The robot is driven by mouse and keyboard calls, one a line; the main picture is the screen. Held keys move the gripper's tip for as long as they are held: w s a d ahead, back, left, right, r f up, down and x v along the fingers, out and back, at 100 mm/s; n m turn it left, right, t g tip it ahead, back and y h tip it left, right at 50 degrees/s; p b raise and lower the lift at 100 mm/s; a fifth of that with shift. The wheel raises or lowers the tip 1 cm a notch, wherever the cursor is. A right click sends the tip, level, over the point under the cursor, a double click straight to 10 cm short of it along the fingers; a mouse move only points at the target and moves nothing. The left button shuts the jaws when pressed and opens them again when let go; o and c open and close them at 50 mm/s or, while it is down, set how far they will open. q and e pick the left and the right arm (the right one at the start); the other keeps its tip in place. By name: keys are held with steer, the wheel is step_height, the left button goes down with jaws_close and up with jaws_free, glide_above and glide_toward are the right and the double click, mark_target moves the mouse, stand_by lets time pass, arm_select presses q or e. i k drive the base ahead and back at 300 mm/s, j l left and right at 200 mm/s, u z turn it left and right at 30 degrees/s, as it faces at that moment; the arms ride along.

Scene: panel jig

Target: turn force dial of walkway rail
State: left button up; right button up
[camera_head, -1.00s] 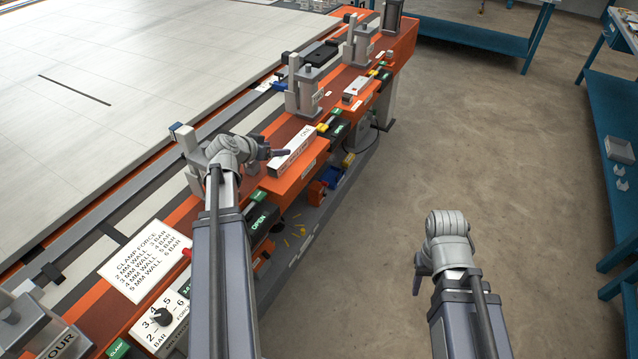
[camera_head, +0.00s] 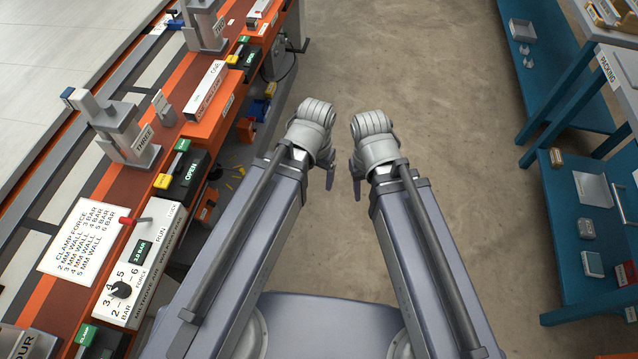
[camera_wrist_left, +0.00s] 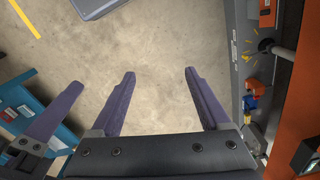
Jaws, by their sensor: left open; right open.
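The force dial (camera_head: 121,290) is a black knob on a white control panel (camera_head: 143,268) at the lower left of the head view, with a scale marked BAR and FORCE around it. A small display reading about 3.0 BAR (camera_head: 141,252) and a red-tipped switch (camera_head: 127,221) sit above it. My left gripper (camera_head: 330,178) is open and empty over the floor, well to the right of the panel. Its open fingers also show in the left wrist view (camera_wrist_left: 160,100). My right gripper (camera_head: 355,180) is beside it, also over the floor; its fingertips are partly hidden.
A clamp force card (camera_head: 84,240) lists wall thicknesses and pressures. Clamp post THREE (camera_head: 125,130) and green OPEN and CLAMP buttons line the orange rail. Blue benches (camera_head: 575,240) stand at the right. The floor between is clear.

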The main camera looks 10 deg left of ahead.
mark_target(120, 289)
steer(key=k, duration=0.65)
steer(key=u, duration=1.35)
steer(key=k+l+u, duration=0.1)
steer(key=u, duration=0.15)
steer(key=k+l+u, duration=0.1)
steer(key=u, duration=0.15)
steer(key=k+l, duration=0.25)
steer(key=k, duration=0.15)
steer(key=u, duration=1.35)
